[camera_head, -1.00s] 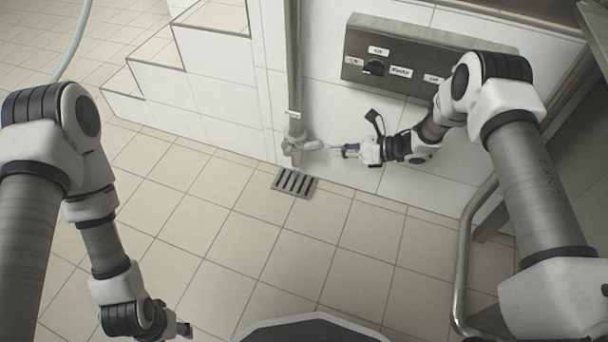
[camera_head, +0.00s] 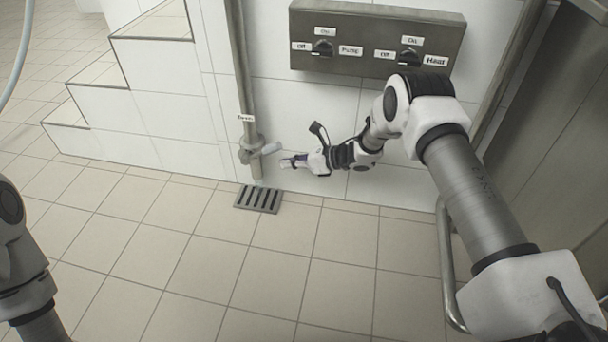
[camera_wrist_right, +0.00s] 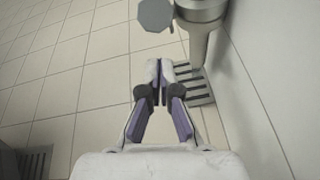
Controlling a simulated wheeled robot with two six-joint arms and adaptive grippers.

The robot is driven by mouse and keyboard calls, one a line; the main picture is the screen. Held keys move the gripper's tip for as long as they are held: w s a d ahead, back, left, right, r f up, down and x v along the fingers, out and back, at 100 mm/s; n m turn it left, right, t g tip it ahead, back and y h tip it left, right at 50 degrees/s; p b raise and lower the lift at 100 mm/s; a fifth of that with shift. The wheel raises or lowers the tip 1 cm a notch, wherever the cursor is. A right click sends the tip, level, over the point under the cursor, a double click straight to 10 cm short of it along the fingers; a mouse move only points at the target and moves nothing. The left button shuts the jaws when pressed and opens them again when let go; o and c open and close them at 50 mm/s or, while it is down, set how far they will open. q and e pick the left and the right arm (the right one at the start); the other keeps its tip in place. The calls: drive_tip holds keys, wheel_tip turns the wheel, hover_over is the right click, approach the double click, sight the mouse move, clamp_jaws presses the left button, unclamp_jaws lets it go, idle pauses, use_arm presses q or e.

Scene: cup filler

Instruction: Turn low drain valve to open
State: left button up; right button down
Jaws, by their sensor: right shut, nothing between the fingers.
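The low drain valve (camera_head: 250,151) sits near the foot of a vertical pipe against the white tiled wall, in the head view. In the right wrist view the shut fingertips (camera_wrist_right: 160,72) are below the lever's octagonal end (camera_wrist_right: 155,15), and the valve body (camera_wrist_right: 201,10) is at the top. My left gripper is out of view.
A floor drain grate (camera_head: 258,199) lies below the valve. A control box (camera_head: 375,40) with two knobs hangs on the wall above. Tiled steps (camera_head: 150,60) stand left, and a metal rail (camera_head: 447,265) is at right. The middle floor is clear.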

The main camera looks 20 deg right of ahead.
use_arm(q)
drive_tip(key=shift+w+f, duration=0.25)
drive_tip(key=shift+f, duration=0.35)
use_arm(e)
drive_tip(key=shift+w+a+r, duration=0.25)
drive_tip(key=shift+r, duration=0.3)
drive_tip(key=shift+w+a+r, duration=0.2)
drive_tip(key=shift+w+r, duration=0.05)
drive_tip(key=shift+r, duration=0.25)
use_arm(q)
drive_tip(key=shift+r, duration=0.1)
